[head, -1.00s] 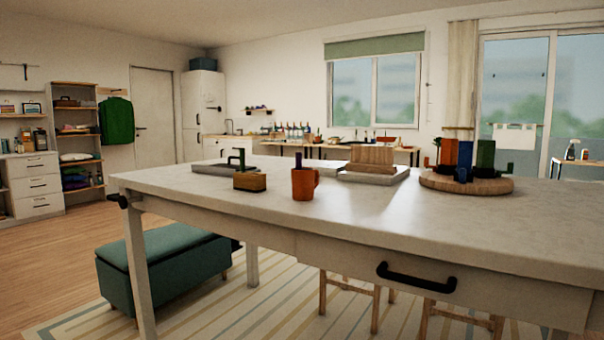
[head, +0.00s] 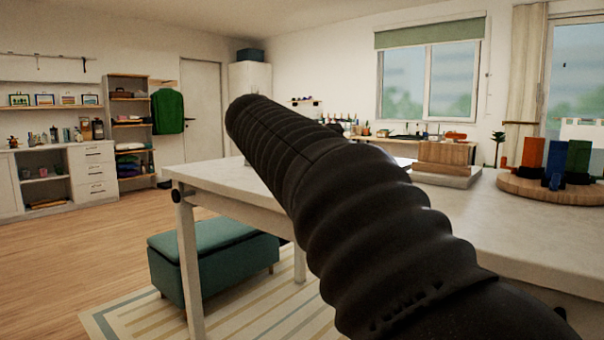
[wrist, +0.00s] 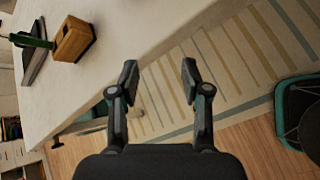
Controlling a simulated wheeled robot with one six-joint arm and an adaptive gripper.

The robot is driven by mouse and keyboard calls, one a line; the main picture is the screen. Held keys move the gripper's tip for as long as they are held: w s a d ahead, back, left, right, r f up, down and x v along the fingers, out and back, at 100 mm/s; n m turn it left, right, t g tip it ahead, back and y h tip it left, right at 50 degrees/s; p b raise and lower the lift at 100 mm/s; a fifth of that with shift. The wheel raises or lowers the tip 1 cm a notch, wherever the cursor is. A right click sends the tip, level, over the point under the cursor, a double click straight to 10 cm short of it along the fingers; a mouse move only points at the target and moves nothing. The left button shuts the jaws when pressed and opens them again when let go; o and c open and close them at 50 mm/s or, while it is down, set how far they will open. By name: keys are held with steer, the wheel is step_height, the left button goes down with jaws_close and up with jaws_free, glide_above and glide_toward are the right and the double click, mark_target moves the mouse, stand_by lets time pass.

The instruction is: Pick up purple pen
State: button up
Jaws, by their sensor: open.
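I cannot make out a purple pen in any view. My gripper (wrist: 160,76) is open and empty in the wrist view. It hangs over the striped rug and floor, beside the edge of the white table (wrist: 135,35). In the head view my dark arm crosses the middle of the picture and hides part of the table (head: 222,172).
A teal bench (head: 215,262) stands on the striped rug (head: 262,315) beside the table. A wooden stand (head: 444,153) and a round wooden board (head: 525,186) bearing red, blue and green holders (head: 579,158) are on the table. Open floor (head: 90,250) lies to the left.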

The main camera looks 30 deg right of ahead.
steer(key=w+d+r+n+g+h, duration=0.2)
steer(key=w+d+r+n+h, duration=0.2)
steer(key=w+d+r, duration=0.4)
steer(key=s+b+x, duration=0.1)
steer(key=b+x, duration=0.1)
steer(key=x, duration=0.9)
steer(key=shift+s+d+g, duration=0.3)
steer(key=shift+s+d, duration=0.1)
steer(key=shift+d, duration=0.25)
steer(key=shift+r, duration=0.15)
jaws_close()
